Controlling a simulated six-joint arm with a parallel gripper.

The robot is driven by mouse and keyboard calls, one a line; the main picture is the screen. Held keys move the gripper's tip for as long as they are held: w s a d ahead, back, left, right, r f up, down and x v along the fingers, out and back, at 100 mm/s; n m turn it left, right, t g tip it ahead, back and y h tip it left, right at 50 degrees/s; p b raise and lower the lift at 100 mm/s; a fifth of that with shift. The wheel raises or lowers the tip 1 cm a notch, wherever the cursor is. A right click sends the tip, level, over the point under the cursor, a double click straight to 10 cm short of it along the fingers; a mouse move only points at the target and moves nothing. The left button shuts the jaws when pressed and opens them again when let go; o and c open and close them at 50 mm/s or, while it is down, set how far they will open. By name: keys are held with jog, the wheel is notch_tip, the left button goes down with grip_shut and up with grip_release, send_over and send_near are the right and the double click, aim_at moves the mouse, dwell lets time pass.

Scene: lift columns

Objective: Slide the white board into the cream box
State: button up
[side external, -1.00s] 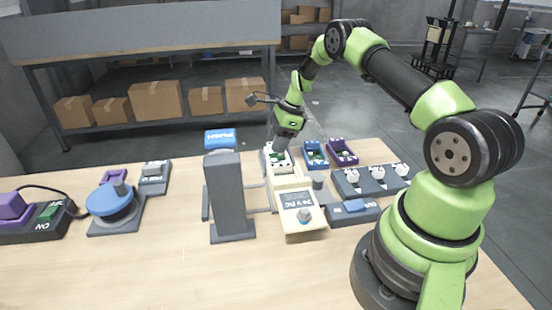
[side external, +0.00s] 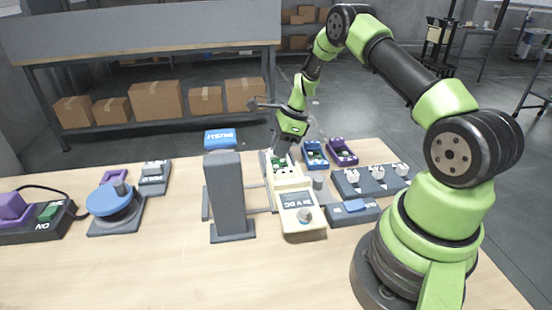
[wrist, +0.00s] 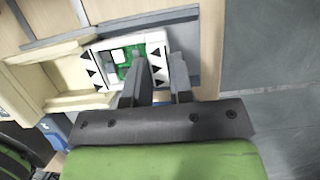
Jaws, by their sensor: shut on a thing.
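The white board (wrist: 101,66), with black triangles and a green middle, lies in a grey track in the wrist view.
Blue (side external: 315,155) and purple (side external: 342,152) holders stand to the right, with a row of switches (side external: 372,180) nearer. A blue knob (side external: 110,200) is far left. The front table is clear.

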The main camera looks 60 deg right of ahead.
aim_at(282, 171)
jog(key=shift+s+a, duration=2.65)
jog(key=shift+a, duration=0.05)
jog(key=o, duration=0.7)
jog(key=shift+c, duration=0.2)
jog(key=shift+r, duration=0.1)
jog(key=shift+r, duration=2.95)
